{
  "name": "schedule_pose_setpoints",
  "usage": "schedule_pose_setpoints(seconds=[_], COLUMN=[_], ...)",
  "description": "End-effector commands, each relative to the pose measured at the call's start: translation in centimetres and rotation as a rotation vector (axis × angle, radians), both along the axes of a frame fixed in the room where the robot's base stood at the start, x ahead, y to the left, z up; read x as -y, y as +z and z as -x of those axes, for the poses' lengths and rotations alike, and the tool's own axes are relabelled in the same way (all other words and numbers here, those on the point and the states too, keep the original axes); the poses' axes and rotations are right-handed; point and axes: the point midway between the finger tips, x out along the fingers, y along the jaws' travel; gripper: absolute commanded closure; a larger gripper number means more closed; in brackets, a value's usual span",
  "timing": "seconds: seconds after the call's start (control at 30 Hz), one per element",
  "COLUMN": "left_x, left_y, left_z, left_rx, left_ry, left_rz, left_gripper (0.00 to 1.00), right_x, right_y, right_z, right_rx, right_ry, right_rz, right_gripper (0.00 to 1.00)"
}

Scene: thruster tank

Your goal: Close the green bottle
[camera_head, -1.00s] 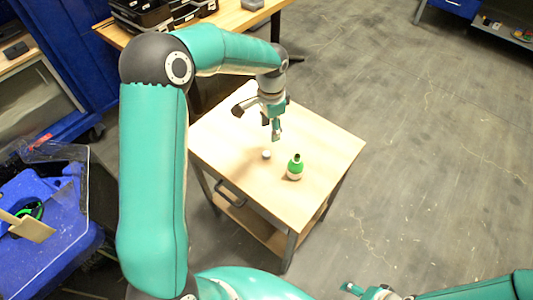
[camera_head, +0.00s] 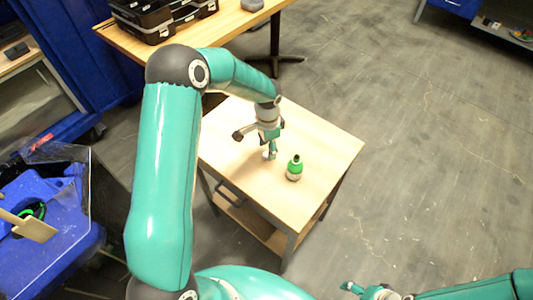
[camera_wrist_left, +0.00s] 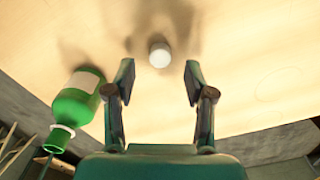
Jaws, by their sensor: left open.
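The green bottle (camera_head: 294,168) stands upright on the small wooden table, with a pale label and a dark open-looking neck. In the left wrist view the bottle (camera_wrist_left: 77,103) is to the left of my fingers. A small whitish cap (camera_wrist_left: 159,54) lies on the table, between and beyond the open fingertips in that view. My left gripper (camera_head: 270,155) is low over the tabletop, left of the bottle, and mostly hides the cap in the head view. In the wrist view the left gripper (camera_wrist_left: 159,80) is open and empty. My right gripper (camera_head: 352,288) is at the bottom, away from the table; its jaws are too small to judge.
The small wooden table (camera_head: 325,148) is otherwise clear. A longer bench (camera_head: 232,22) with black cases (camera_head: 150,22) stands behind. A blue bin (camera_head: 55,210) is at the left. Open grey floor (camera_head: 430,150) lies to the right.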

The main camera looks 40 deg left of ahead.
Motion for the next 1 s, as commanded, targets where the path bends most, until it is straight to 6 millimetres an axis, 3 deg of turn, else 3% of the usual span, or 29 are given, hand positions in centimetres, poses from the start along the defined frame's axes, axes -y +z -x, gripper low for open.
schedule_pose_setpoints(seconds=[0.2,0.57,0.8,1.0], left_x=[0.0,0.0,0.0,0.0], left_y=[-2.4,-2.6,-2.6,-2.6], left_z=[0.2,0.1,0.1,0.1], left_rx=[-0.001,0.001,0.001,0.001], left_ry=[0.0,0.0,-0.001,-0.001], left_rz=[0.0,0.0,0.0,0.0], left_gripper=[0.46,0.46,0.84,0.86], right_x=[0.0,0.0,0.0,0.0], right_y=[0.5,0.5,0.5,0.5], right_z=[0.0,0.0,0.0,0.0], right_rx=[0.0,0.0,0.0,0.0], right_ry=[0.0,0.0,0.0,0.0], right_rz=[0.0,0.0,0.0,0.0], right_gripper=[0.28,0.28,0.28,0.28])
